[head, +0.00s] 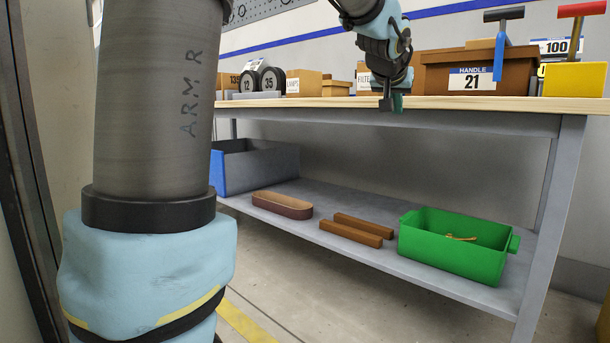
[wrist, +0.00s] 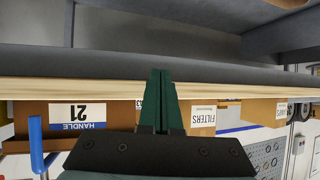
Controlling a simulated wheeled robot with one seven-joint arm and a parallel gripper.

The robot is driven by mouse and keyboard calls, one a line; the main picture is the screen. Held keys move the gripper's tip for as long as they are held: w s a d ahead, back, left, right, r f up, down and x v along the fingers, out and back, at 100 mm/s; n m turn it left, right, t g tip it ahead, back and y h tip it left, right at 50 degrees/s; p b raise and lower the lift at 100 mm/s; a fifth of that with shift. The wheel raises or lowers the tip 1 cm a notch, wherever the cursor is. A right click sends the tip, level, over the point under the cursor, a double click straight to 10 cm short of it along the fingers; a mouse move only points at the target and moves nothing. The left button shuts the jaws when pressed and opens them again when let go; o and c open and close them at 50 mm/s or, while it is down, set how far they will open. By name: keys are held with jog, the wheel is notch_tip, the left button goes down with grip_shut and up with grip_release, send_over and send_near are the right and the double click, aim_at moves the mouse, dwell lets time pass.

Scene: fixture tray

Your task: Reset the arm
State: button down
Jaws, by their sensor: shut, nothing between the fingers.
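My gripper (head: 392,103) hangs at the front edge of the wooden workbench (head: 470,103) in the head view, with its fingers pointing down. In the wrist view, which shows the scene upside down, its dark green fingers (wrist: 160,100) are together with nothing between them. My arm fills the left of the head view and comes in again at the top. The fingers overlap the bench edge in both views; I cannot tell whether they touch it.
On the bench stand a brown box labelled HANDLE 21 (head: 460,75), a FILTERS box (wrist: 203,118), a yellow block (head: 574,79) and weights marked 12 and 35 (head: 259,82). The lower shelf holds a green bin (head: 455,258), brown bars (head: 350,232), an oval tray (head: 283,208) and a blue-grey bin (head: 250,170).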

jog(key=s+a+f+n+g+y+p, duration=0.1)
jog(key=s+a+f+g+y+p, duration=0.15)
jog(key=a+f, duration=0.55)
jog(key=s+a+f+n+g+y+p, duration=0.2)
jog(key=s+a+f+p, duration=0.2)
jog(key=a+f, duration=0.45)
jog(key=s+a+f+n+g+p, duration=0.1)
jog(key=s+a+f+g+p, duration=0.15)
jog(key=s+a, duration=0.4)
jog(key=s+a+f+n+g+p, duration=0.1)
jog(key=s+a+f+g+p, duration=0.15)
jog(key=s+a, duration=0.4)
notch_tip(320, 180, up, 38)
jog(key=s+d+p, duration=0.1)
jog(key=p, duration=3.6)
jog(key=shift+s+d+f, duration=0.15)
jog(key=shift+s+f, duration=0.05)
jog(key=shift+f, duration=0.05)
